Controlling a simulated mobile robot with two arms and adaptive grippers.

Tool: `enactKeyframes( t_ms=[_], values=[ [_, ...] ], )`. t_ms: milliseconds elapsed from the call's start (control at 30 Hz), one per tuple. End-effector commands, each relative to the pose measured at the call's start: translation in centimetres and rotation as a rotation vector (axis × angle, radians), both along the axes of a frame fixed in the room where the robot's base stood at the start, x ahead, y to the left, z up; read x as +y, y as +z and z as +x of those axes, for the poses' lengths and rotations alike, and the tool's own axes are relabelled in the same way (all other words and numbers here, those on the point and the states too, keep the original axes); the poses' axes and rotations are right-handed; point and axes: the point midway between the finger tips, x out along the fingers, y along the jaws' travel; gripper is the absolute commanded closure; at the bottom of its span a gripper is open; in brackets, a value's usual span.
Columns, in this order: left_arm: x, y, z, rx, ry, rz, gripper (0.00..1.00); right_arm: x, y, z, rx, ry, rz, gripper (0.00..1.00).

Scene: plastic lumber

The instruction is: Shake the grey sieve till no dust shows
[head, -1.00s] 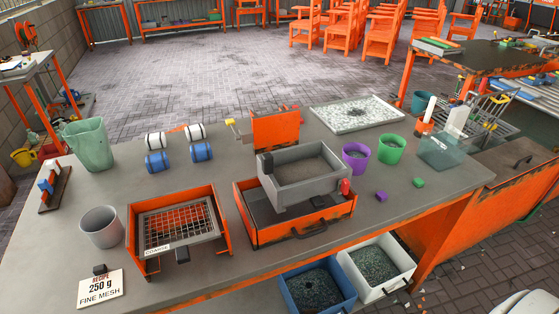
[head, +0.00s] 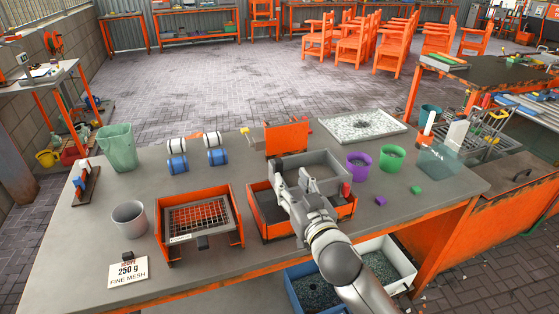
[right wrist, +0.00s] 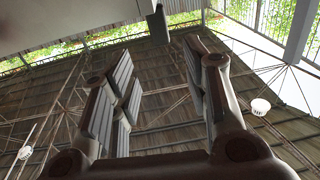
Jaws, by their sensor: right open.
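The grey sieve (head: 327,162) is a box-shaped tray sitting over an orange-framed stand (head: 268,221) in the middle of the table. My right gripper (head: 296,170) is open and empty at the sieve's near side and covers part of it, so its front wall is partly hidden. I cannot tell whether it touches the sieve. The right wrist view looks up between the spread fingers (right wrist: 158,78), with a grey surface and a dark handle-like block above them. Dust inside the sieve cannot be made out clearly. My left gripper is not in view.
Left of the sieve stands an orange frame with a coarse mesh (head: 197,217). Purple (head: 359,165) and green (head: 391,158) cups stand to its right, with a speckled tray (head: 362,127) behind. Bins (head: 385,262) are below the table edge.

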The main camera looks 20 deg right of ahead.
Motion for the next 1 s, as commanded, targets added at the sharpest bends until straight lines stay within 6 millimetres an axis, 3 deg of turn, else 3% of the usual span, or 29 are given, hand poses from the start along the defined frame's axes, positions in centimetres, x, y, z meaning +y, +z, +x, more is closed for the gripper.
enactKeyframes(
  t_ms=[133,600,1000],
  values=[
    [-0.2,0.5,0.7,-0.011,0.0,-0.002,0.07,0.1,0.2,1.3,-0.002,0.002,-0.001,0.57],
    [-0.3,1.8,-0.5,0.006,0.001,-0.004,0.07,0.3,0.1,8.1,0.001,0.001,-0.002,0.57],
    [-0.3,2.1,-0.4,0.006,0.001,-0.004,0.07,0.4,-0.1,10.5,0.002,0.001,-0.001,0.57]
  ],
)
